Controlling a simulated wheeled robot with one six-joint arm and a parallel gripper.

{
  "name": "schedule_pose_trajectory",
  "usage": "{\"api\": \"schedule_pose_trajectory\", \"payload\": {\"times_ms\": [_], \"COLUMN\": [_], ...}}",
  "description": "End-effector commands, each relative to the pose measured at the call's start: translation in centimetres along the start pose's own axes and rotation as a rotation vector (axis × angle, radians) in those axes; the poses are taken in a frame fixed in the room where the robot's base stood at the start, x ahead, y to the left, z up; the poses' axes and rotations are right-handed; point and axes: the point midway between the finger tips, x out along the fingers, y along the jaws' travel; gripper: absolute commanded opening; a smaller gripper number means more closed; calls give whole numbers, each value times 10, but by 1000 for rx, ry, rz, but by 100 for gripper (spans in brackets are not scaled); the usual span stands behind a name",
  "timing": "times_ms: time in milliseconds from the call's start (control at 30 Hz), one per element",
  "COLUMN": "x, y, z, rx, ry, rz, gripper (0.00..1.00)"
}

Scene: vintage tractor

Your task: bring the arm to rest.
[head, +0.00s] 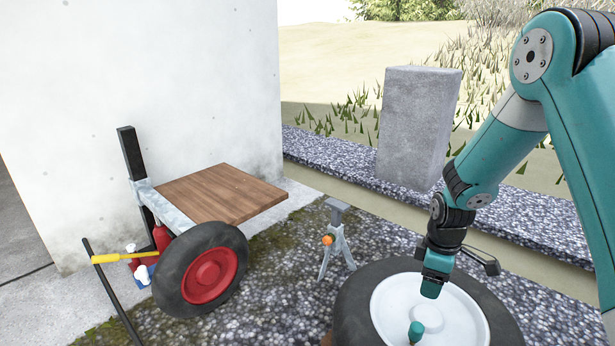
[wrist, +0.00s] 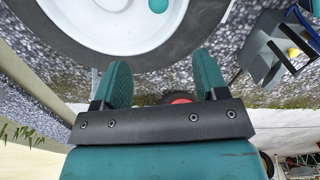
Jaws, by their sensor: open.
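My arm reaches down from the right in the head view, bent at the elbow. My gripper (head: 433,290) hangs fingers-down above the large wheel (head: 349,310), in front of its white rim. In the wrist view my gripper (wrist: 162,65) shows two teal fingers spread apart, with nothing held between them. The wheel's black tyre (wrist: 165,62) and white rim lie beyond the fingertips. A small teal piece (head: 415,331) shows at the rim's front in the head view, and a teal round spot (wrist: 157,5) shows on the rim in the wrist view.
A red-hubbed wheel (head: 210,275) and wooden platform (head: 222,192) stand left. A small grey stand (head: 338,240) is between the wheels. A concrete block (head: 418,125) stands behind my arm. A dark grey container (wrist: 268,47) appears right in the wrist view. Gravel lies between.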

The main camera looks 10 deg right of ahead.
Motion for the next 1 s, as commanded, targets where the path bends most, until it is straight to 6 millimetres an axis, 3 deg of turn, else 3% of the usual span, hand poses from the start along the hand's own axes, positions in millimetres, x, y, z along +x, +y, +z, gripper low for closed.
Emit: {"api": "schedule_pose_trajectory", "payload": {"times_ms": [167, 333, 500, 700, 833, 1000], "x": [-56, -139, -195, -230, -244, -290], "y": [-34, -116, -198, -269, -307, -306], "z": [-32, -63, -65, -49, -32, -33], "rx": [54, 151, 220, 266, 284, 294], "ry": [72, 174, 229, 252, 254, 248], "rz": [-8, -70, -150, -221, -259, -263], "gripper": [66, 66, 66, 66, 66, 66]}}
